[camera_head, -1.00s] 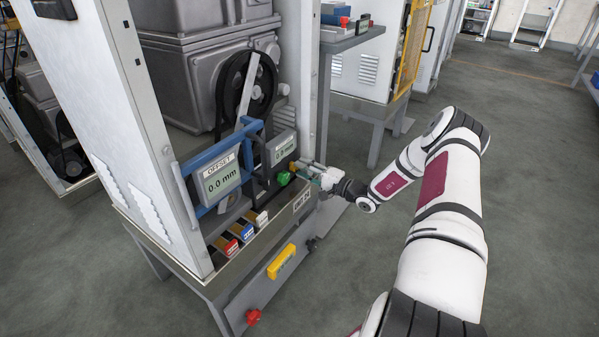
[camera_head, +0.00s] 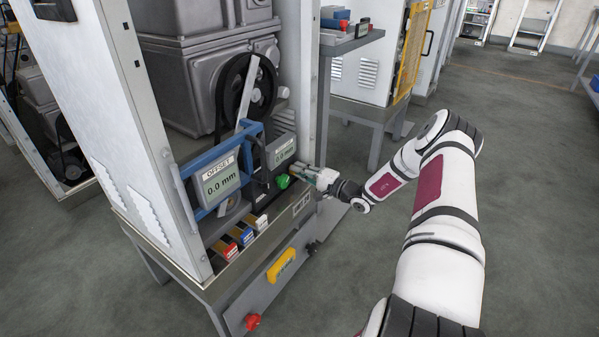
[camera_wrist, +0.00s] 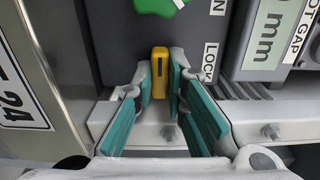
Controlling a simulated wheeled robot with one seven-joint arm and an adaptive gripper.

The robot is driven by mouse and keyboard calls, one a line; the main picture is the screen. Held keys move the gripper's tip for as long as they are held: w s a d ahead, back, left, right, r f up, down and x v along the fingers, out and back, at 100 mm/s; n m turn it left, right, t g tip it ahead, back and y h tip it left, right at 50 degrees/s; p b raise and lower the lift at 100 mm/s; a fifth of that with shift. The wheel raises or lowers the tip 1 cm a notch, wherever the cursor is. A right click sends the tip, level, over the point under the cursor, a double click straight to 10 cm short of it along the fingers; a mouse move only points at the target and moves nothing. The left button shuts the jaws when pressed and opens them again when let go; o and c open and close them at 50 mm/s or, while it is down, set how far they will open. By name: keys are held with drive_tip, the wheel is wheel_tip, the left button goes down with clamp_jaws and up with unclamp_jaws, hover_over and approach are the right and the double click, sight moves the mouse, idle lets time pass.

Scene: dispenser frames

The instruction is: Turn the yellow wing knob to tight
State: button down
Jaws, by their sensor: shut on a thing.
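The yellow wing knob (camera_wrist: 159,75) shows in the wrist view on a dark panel beside a LOCK label (camera_wrist: 210,62), its flat wing pointing up and down in the picture. My gripper (camera_wrist: 160,88) is shut on it, with one teal-padded finger on each side. In the head view my gripper (camera_head: 311,176) is at the right end of the dispenser's front, beside a green knob (camera_head: 283,181). The yellow knob is mostly hidden there. The green knob's edge also shows at the top of the wrist view (camera_wrist: 160,4).
A gap display (camera_wrist: 266,40) is right of the knob in the wrist view. An offset display (camera_head: 221,182) sits in a blue frame. Several coloured blocks (camera_head: 242,236) lie below it. A yellow handle (camera_head: 281,265) and a red knob (camera_head: 252,321) are lower. Floor to the right is clear.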

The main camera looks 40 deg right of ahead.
drive_tip(key=shift+a+m, duration=0.1)
drive_tip(key=shift+m, duration=0.2)
drive_tip(key=m+p, duration=0.1)
drive_tip(key=m, duration=0.2)
drive_tip(key=shift+m+p, duration=0.3)
drive_tip(key=shift+m, duration=0.1)
drive_tip(key=m+p, duration=0.1)
drive_tip(key=m, duration=0.3)
drive_tip(key=shift+m, duration=0.3)
drive_tip(key=m+p, duration=0.1)
drive_tip(key=m, duration=0.3)
drive_tip(key=shift+w, duration=0.1)
drive_tip(key=shift+r+m, duration=0.1)
drive_tip(key=shift+m, duration=2.3)
drive_tip(key=shift+p, duration=0.3)
drive_tip(key=c, duration=1.6)
unclamp_jaws()
